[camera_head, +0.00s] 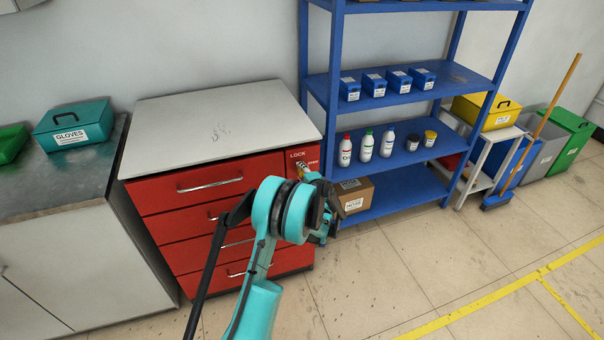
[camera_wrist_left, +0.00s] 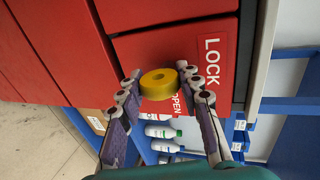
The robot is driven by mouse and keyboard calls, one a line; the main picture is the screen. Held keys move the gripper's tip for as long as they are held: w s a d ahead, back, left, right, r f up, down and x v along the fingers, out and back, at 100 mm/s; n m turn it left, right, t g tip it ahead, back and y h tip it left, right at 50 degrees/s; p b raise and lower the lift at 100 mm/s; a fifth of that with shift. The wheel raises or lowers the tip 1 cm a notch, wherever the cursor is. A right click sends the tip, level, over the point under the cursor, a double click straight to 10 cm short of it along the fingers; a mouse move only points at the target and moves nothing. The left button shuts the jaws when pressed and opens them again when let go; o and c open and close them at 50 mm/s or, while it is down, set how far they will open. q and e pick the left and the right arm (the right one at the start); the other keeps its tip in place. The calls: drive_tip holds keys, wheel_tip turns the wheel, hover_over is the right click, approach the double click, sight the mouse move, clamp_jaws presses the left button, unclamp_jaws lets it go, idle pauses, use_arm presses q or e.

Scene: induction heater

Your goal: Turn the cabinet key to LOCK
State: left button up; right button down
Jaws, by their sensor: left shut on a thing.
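The red drawer cabinet (camera_head: 155,197) has a light grey top and a key panel at its upper right. The panel carries the words LOCK (camera_head: 298,154) and OPEN; LOCK (camera_wrist_left: 211,60) and OPEN (camera_wrist_left: 177,106) also show in the left wrist view. The yellow key (camera_wrist_left: 160,84) has a thick round head with a hole. My left gripper (camera_wrist_left: 157,86) is shut on the key, with one fingertip on each side of its head. In the head view the gripper (camera_head: 312,184) is at the panel and partly hides it. Where the key points is unclear. My right gripper is not in view.
A blue shelf (camera_head: 400,157) with bottles and small blue boxes stands right of the cabinet. A cardboard box (camera_head: 356,198) sits on its low board. A metal-topped counter (camera_head: 60,185) with a teal gloves box (camera_head: 75,125) stands on the left. The floor in front is clear.

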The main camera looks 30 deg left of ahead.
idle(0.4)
use_arm(q)
drive_tip(key=o, duration=1.2)
drive_tip(key=v, duration=1.2)
drive_tip(key=shift+f, duration=0.1)
